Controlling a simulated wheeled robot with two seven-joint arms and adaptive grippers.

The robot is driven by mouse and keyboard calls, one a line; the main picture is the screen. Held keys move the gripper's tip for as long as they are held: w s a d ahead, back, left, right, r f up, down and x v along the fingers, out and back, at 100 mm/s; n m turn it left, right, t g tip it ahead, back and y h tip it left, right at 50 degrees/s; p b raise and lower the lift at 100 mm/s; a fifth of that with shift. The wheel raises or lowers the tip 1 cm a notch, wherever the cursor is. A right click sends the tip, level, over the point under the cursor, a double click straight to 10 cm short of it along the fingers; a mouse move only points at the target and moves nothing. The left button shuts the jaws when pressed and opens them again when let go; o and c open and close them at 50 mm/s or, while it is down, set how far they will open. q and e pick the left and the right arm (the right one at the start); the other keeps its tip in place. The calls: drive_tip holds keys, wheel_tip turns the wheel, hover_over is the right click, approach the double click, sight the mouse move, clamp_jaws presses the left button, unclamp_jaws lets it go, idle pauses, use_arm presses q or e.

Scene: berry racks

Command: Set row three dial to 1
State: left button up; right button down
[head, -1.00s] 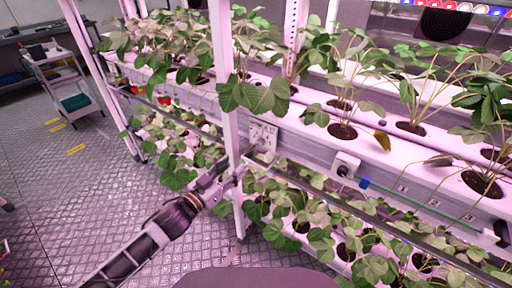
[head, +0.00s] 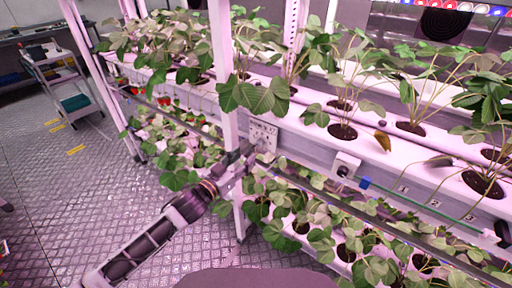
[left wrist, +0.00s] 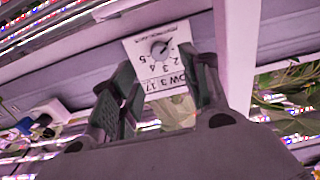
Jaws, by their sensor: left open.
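The row three dial (left wrist: 162,48) is a small round grey knob on a white plate (left wrist: 146,48) with printed numbers, upside down in the left wrist view. "2", "3", "4" and "5" are readable beside it, with "OW 3" lettering nearer my fingers. I cannot tell surely which number the knob points to. In the head view the plate (head: 264,133) is on the rack's front beside a white post. My left gripper (left wrist: 165,85) is open, its fingers spread in front of the plate, apart from the knob. In the head view the left gripper (head: 246,156) is just below-left of the plate.
A white upright post (head: 224,75) stands just left of the plate. Leafy plants (head: 255,92) hang above it and more (head: 300,215) grow below. A white box (head: 346,165) with a green line and blue marker is to the right. Open floor (head: 60,200) lies left.

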sight(258, 145)
use_arm(q)
drive_tip(key=shift+x, duration=4.1)
drive_tip(key=shift+c, duration=0.4)
clamp_jaws()
